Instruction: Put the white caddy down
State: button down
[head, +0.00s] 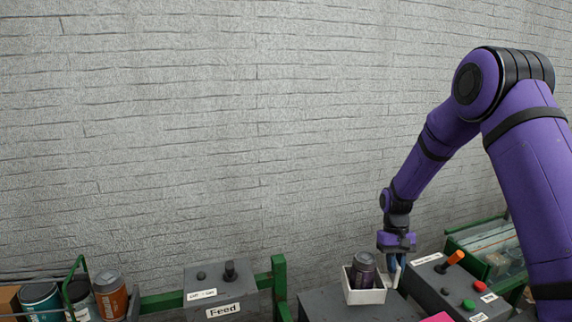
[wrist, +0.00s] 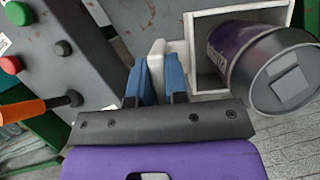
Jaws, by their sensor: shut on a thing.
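The white caddy (head: 366,296) is a small open box at the lower right of the head view, with a dark purple can (head: 363,267) in it. My gripper (head: 394,266) points down at its right side. In the wrist view, the blue fingers of my gripper (wrist: 158,78) are shut on the white upright handle of the caddy (wrist: 192,50). The can (wrist: 235,50) leans toward the camera in that view. The caddy is over or on a grey surface (head: 318,305); I cannot tell whether its base touches it.
A grey control box (head: 455,285) with an orange lever and red and green buttons stands close on the right. A grey box with a "Feed" label (head: 223,309) and a green post stand left. Several cans sit in a green-framed holder at far left.

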aim_at(392, 283)
jog(key=f, duration=0.6)
jog(key=shift+s+f, duration=0.1)
jog(key=shift+s, duration=0.1)
notch_tip(392, 283, up, 14)
jog(key=shift+f, duration=0.25)
notch_tip(392, 283, down, 14)
jog(key=shift+r, duration=0.1)
jog(key=s+a+r+m+t+y, duration=0.2)
jog(key=s+r+m+t+y, duration=0.15)
jog(key=s+r+m, duration=0.8)
notch_tip(392, 283, down, 13)
jog(key=w+m, duration=0.2)
jog(key=m, duration=0.1)
jog(key=shift+d+y, duration=0.2)
jog(key=shift+y, duration=0.15)
jog(key=shift+f+g, duration=0.15)
jog(key=shift+g, duration=0.1)
jog(key=c, duration=1.1)
grip_release()
